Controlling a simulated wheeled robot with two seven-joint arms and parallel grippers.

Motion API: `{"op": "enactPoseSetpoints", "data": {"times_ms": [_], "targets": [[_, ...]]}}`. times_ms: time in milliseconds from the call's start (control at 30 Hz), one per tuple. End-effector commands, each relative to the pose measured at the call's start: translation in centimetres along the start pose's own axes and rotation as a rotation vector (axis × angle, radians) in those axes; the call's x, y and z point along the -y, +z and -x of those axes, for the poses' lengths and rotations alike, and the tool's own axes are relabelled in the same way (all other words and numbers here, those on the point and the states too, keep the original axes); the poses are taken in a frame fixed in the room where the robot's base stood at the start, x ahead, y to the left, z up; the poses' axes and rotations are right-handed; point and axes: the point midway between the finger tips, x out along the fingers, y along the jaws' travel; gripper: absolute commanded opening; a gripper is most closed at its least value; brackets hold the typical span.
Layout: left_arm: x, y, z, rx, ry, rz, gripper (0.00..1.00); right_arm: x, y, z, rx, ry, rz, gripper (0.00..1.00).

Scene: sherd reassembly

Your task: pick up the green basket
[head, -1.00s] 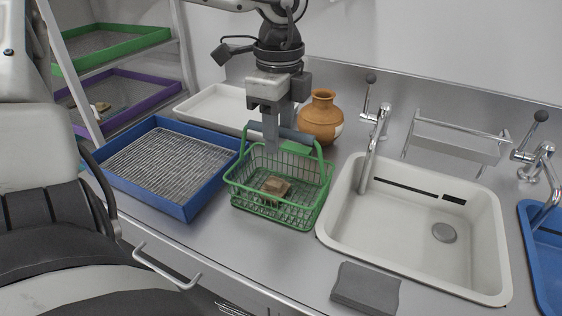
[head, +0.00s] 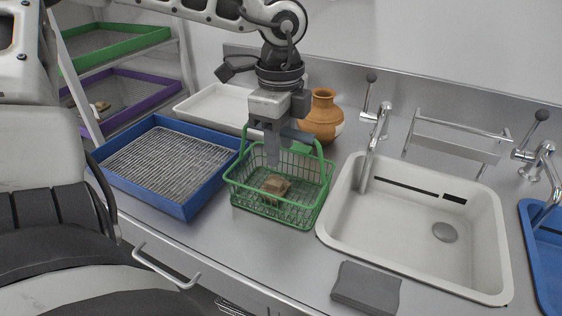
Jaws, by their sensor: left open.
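The green basket (head: 280,217) is a wire basket standing on the steel counter, left of the white sink. A brown sherd or small pile of sherds (head: 275,188) lies inside it. My left gripper (head: 272,150) points down over the rear of the basket, right at the handle's grip. It is open, and its near finger hides part of the grip. I cannot tell whether the fingers touch the handle. My right gripper does not show.
A blue tray (head: 205,205) with a ribbed mat stands left of the basket. A white tray (head: 185,109) and a brown jar (head: 322,116) stand behind. The white sink (head: 410,245) with a tap (head: 375,135) is at right. A grey cloth (head: 366,288) lies in front.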

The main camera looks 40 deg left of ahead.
Motion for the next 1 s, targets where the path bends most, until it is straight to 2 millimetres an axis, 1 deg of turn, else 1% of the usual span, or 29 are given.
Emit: {"op": "enactPoseSetpoints", "data": {"times_ms": [833,867,900,1000], "targets": [[0.00,0.00,-0.29,0.000,0.000,0.000,0.40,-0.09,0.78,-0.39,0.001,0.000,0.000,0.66],[0.00,0.00,-0.29,0.000,0.000,0.000,0.37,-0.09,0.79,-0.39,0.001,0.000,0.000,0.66],[0.00,0.00,-0.30,0.000,0.000,0.000,0.26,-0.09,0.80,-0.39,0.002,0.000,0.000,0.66],[0.00,0.00,-0.30,0.000,0.000,0.000,0.00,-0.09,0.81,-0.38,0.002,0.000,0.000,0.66]]}}
